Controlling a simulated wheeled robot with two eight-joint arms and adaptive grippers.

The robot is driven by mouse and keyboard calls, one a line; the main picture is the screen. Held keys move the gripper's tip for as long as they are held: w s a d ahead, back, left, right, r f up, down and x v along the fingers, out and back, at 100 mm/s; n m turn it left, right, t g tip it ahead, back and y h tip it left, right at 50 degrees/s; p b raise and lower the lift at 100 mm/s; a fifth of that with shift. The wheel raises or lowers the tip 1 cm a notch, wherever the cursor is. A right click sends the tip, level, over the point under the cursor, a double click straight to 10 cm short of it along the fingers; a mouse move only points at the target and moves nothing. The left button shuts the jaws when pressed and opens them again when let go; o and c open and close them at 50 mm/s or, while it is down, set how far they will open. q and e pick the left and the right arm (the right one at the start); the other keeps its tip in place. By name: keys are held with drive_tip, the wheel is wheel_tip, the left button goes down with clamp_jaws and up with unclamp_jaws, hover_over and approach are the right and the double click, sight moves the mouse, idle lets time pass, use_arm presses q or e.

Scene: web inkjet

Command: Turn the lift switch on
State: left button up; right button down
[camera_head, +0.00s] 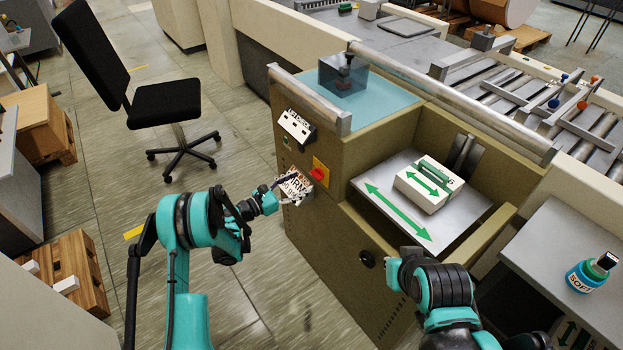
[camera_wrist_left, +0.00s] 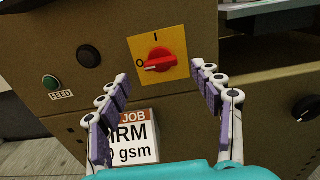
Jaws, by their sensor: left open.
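The lift switch is a red rotary knob (camera_head: 319,173) on a yellow plate on the machine's front panel. It also shows in the left wrist view (camera_wrist_left: 161,61), its handle lying nearly level with the marked end towards the O at left; the I is above. My left gripper (camera_head: 284,184) is in front of the panel, just left of the switch in the head view. In the left wrist view its fingers (camera_wrist_left: 162,78) are spread, with the knob seen between and beyond the tips. My right gripper (camera_head: 393,272) is by the machine's lower front; its fingers are unclear.
A job card (camera_wrist_left: 133,135) stands low behind the left fingers. A green FEED button (camera_wrist_left: 51,83) and a black knob (camera_wrist_left: 88,56) are left of the switch. A white box (camera_head: 425,190) sits on the metal lift plate. A bottle (camera_head: 590,273) stands at right.

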sight(313, 176)
use_arm(q)
drive_tip(key=b+x, duration=0.1)
drive_tip(key=x, duration=0.4)
drive_tip(key=shift+w+d, duration=0.25)
drive_tip(key=shift+d, duration=0.05)
drive_tip(key=c, duration=1.2)
